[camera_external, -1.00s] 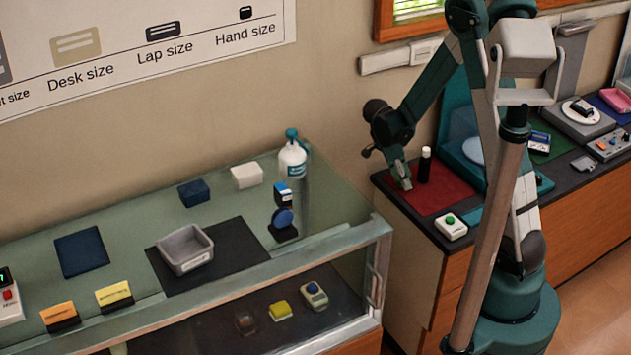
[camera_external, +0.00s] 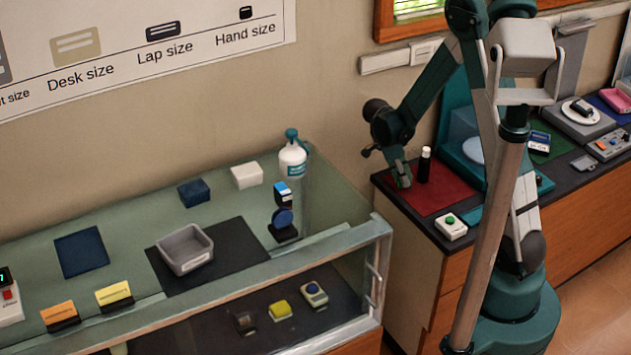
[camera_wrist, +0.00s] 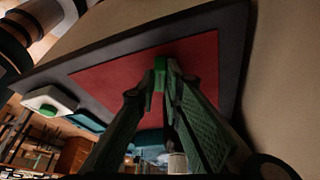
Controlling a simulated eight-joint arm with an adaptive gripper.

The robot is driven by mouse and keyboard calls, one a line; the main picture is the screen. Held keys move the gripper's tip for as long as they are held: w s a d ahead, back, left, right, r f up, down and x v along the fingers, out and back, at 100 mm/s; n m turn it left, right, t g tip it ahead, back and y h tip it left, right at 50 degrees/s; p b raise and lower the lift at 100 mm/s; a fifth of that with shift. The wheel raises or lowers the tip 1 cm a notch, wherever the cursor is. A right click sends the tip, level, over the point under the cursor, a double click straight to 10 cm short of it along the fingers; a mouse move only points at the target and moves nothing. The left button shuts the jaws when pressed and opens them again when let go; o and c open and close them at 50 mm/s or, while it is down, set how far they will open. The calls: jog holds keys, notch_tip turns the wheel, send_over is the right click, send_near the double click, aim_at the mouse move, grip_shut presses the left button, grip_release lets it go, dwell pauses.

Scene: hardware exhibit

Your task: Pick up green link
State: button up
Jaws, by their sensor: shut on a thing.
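The green link (camera_wrist: 160,63) is a small bright green piece. In the wrist view it sits between my fingertips, over the red mat (camera_wrist: 120,80). My gripper (camera_wrist: 161,78) is shut on it. In the external view my gripper (camera_external: 402,182) points down at the left part of the red mat (camera_external: 440,192). The link cannot be told apart from the fingers there. I cannot tell whether it still touches the mat.
A black bottle with a white cap (camera_external: 424,165) stands close to the right of my gripper. A white box with a green button (camera_external: 451,226) sits at the counter's front. A glass display case with a grey bin (camera_external: 184,248) stands to the left.

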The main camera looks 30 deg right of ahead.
jog(key=shift+r, duration=0.15)
notch_tip(320, 180, up, 10)
jog(key=p, duration=0.1)
dwell(0.6)
